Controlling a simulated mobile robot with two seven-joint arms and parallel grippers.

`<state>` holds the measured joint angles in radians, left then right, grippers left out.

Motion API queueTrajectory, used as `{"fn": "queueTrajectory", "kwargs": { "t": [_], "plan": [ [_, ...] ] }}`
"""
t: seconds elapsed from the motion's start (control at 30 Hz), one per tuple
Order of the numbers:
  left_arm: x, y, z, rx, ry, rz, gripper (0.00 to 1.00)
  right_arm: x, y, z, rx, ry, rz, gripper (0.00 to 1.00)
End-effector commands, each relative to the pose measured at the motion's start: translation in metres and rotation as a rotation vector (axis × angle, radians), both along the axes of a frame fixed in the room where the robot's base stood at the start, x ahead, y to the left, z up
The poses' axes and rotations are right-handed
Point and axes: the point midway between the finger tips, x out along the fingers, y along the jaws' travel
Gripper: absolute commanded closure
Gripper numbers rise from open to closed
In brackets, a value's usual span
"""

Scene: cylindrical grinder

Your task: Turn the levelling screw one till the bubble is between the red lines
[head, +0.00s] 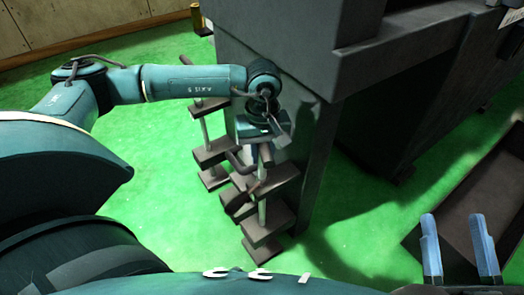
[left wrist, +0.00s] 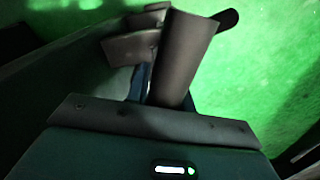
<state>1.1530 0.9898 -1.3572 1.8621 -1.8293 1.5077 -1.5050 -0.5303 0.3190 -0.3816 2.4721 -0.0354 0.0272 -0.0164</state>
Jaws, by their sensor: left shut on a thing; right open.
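Two dark brown screw assemblies stand against the grey machine's corner. The nearer levelling screw (head: 262,212) has a pale upright rod and block-shaped plates; the farther one (head: 204,128) is partly behind my left arm. My left gripper (head: 262,153) reaches down over the top of the nearer screw and is shut on its upper part. In the left wrist view a thick brown bar (left wrist: 183,60) rises in front of the gripper, hiding most of the fingers. My right gripper (head: 459,250) is open and empty at lower right, well away from the screws. No bubble or red lines can be made out.
The grey machine body (head: 270,65) stands right behind the screws, with a leg-like edge close on their right. A brown open tray or box (head: 485,205) lies at the right, near my right gripper. Green floor (head: 350,245) is clear between them.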

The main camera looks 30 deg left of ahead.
Motion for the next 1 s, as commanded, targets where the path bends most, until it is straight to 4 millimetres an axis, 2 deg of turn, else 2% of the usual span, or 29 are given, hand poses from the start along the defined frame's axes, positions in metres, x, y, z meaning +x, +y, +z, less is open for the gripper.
{"fn": "queueTrajectory", "kwargs": {
  "t": [0.03, 0.27, 0.3, 1.0],
  "plan": [
    [0.0003, -0.0086, 0.0021, -0.020, -0.005, -0.014, 1.00, -0.0002, 0.0000, -0.0001, 0.000, 0.001, 0.000, 0.52],
    [0.0003, -0.0086, 0.0021, -0.020, -0.005, -0.014, 1.00, -0.0011, -0.0001, -0.0020, 0.000, 0.008, 0.000, 0.52],
    [0.0003, -0.0084, 0.0021, -0.019, -0.006, -0.014, 0.73, -0.0013, 0.0000, -0.0023, 0.000, 0.009, -0.001, 0.52],
    [0.0001, -0.0027, 0.0002, -0.006, -0.001, -0.004, 0.16, -0.0015, 0.0000, -0.0024, 0.001, 0.009, 0.000, 0.52]
  ]
}}
